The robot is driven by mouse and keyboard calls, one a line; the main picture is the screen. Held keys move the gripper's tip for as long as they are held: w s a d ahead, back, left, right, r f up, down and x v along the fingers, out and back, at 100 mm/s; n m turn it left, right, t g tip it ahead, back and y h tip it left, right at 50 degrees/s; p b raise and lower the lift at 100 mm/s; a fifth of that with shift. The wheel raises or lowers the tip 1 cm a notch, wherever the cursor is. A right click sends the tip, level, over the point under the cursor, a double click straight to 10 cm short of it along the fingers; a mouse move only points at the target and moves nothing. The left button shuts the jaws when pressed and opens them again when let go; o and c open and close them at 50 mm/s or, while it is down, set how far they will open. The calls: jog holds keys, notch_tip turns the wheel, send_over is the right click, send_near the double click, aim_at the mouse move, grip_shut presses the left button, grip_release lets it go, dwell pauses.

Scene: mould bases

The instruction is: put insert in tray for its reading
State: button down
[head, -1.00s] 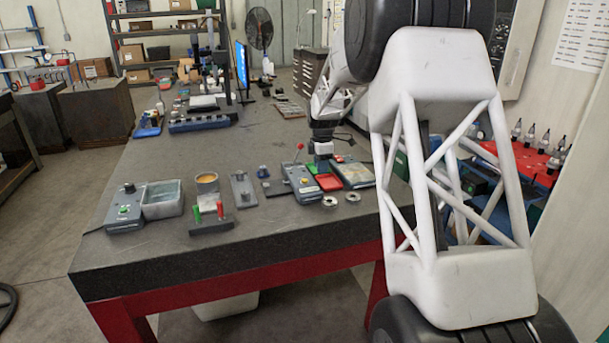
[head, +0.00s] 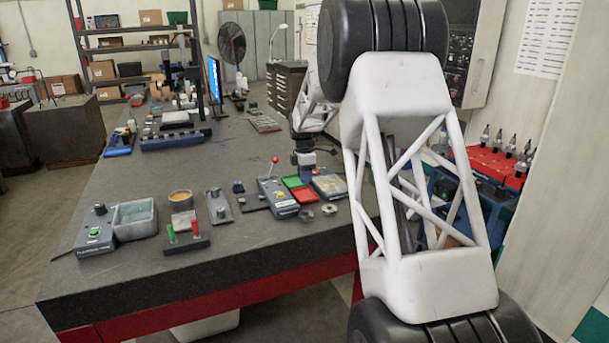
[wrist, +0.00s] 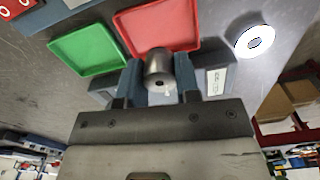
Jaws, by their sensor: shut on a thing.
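My gripper (wrist: 158,84) is shut on a grey metal cylinder, the insert (wrist: 157,66), which has a small hole in its end face. In the wrist view the insert overlaps the near edge of the red tray (wrist: 185,20); its height above the tray is hard to tell. The green tray (wrist: 85,45) lies beside the red one, to its left. In the head view my gripper (head: 306,173) is just behind the red tray (head: 306,195) and the green tray (head: 292,182). The insert cannot be made out there.
A grey gauge box with a red-knobbed lever (head: 278,198) stands left of the trays. A pale metal ring (wrist: 254,41) lies near the red tray. A stand with green and red posts (head: 186,240) and a grey bin (head: 134,219) are further left.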

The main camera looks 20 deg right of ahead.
aim_at(304, 196)
jog(key=shift+f, duration=2.75)
jog(key=c, duration=0.8)
grip_release()
jog(key=shift+o, duration=0.2)
jog(key=shift+r, duration=0.1)
jog(key=shift+r, duration=3.8)
jog(key=shift+s+a, duration=0.1)
